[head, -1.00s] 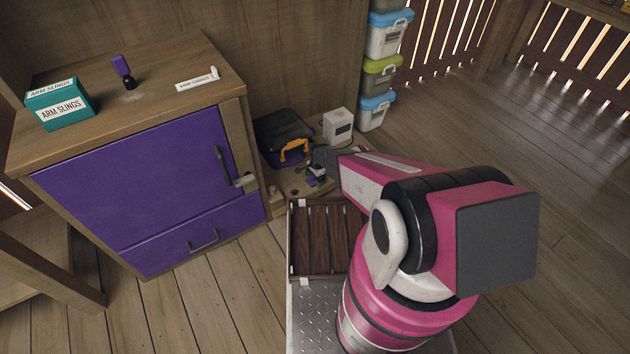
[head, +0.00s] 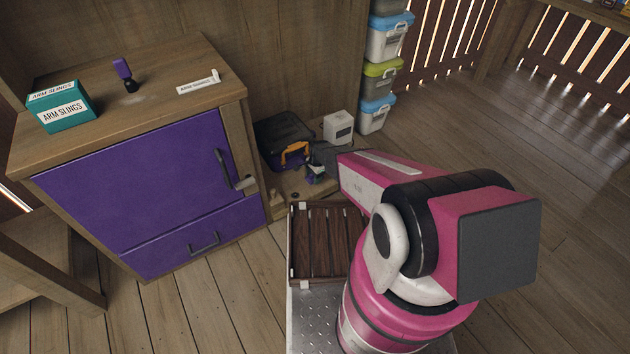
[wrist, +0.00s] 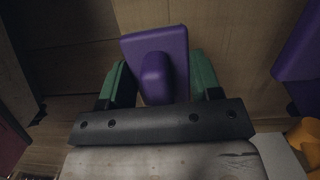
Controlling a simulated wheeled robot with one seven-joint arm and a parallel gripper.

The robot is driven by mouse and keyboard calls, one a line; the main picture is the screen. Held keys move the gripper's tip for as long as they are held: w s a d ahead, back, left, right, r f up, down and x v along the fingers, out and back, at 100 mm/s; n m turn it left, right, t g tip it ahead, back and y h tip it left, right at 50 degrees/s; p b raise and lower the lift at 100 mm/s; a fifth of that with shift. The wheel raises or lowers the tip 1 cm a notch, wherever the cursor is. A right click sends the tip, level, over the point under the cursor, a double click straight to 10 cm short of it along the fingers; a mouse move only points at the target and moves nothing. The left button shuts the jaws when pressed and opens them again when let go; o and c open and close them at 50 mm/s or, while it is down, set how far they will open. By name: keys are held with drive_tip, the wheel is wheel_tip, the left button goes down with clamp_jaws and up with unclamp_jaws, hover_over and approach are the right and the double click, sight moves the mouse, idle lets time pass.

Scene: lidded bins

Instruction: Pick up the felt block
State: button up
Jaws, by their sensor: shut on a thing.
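The felt block (wrist: 155,75) appears in the wrist view as a purple block with a flat back part and a rounded part facing the camera. My gripper (wrist: 160,88) has its two green fingers on either side of it and is shut on it. In the head view my gripper (head: 318,172) is low beside the cabinet, in front of the dark toolbox. The block is small there and mostly hidden by the gripper and arm.
A dark toolbox (head: 283,132) with a yellow handle and a white box (head: 338,127) stand close behind my gripper. The purple-fronted cabinet (head: 140,190) is to the left. Stacked lidded bins (head: 376,112) stand behind. A slatted wooden crate (head: 322,243) is nearer me. Open floor lies right.

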drive_tip(key=s+a+r, duration=0.6)
drive_tip(key=s+a, duration=0.1)
drive_tip(key=a, duration=0.1)
drive_tip(key=shift+s+r, duration=0.15)
drive_tip(key=shift+s, duration=0.05)
